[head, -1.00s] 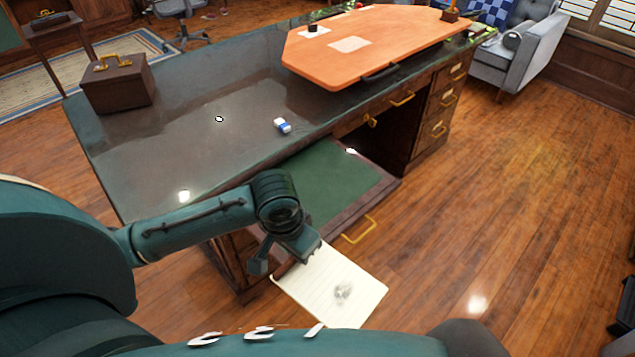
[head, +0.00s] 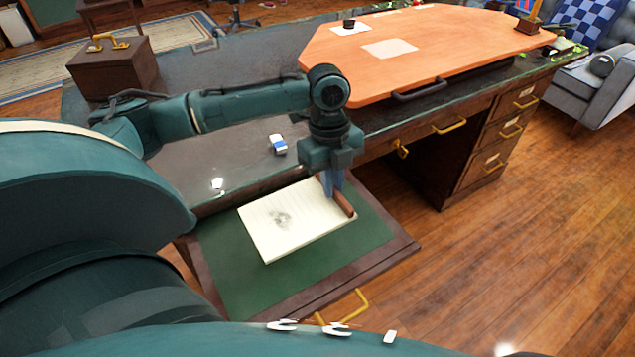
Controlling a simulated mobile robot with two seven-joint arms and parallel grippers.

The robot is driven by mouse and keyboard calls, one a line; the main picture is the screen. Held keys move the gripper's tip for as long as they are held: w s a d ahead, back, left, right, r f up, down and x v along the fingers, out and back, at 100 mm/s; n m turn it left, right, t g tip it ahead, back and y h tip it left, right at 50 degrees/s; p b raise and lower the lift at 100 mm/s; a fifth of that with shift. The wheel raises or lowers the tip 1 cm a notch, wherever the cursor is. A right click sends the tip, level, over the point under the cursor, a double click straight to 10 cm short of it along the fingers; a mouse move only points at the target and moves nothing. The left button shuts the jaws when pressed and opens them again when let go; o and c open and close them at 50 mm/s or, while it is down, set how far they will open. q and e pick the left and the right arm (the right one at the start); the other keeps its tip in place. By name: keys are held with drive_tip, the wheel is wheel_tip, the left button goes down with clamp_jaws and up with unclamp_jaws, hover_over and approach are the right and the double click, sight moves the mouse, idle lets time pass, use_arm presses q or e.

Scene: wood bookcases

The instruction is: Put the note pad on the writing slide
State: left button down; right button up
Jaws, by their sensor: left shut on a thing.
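The note pad (head: 285,225) is a cream lined pad with a grey smudge and a brown strip at its right end. My left gripper (head: 334,190) points down and is shut on the pad at that end. The pad is over the writing slide (head: 265,288), a green panel with a dark wooden frame and brass handle, pulled out from the desk. The pad hides the slide's back middle part. I cannot tell whether the pad touches the slide or hangs just above it. My right gripper is not in view.
The dark desk (head: 215,155) carries a blue and white eraser (head: 278,144), a wooden box (head: 115,72) with a brass handle, and a large orange board (head: 440,45). Green surface is bare in front of the pad. Open floor (head: 480,260) lies to the right.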

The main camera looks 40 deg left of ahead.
use_arm(q)
drive_tip(key=f, duration=0.3)
drive_tip(key=shift+s+f, duration=0.2)
wheel_tip(320, 180, down, 5)
drive_tip(key=shift+r+b, duration=0.1)
drive_tip(key=shift+b, duration=0.4)
drive_tip(key=c, duration=1.5)
unclamp_jaws()
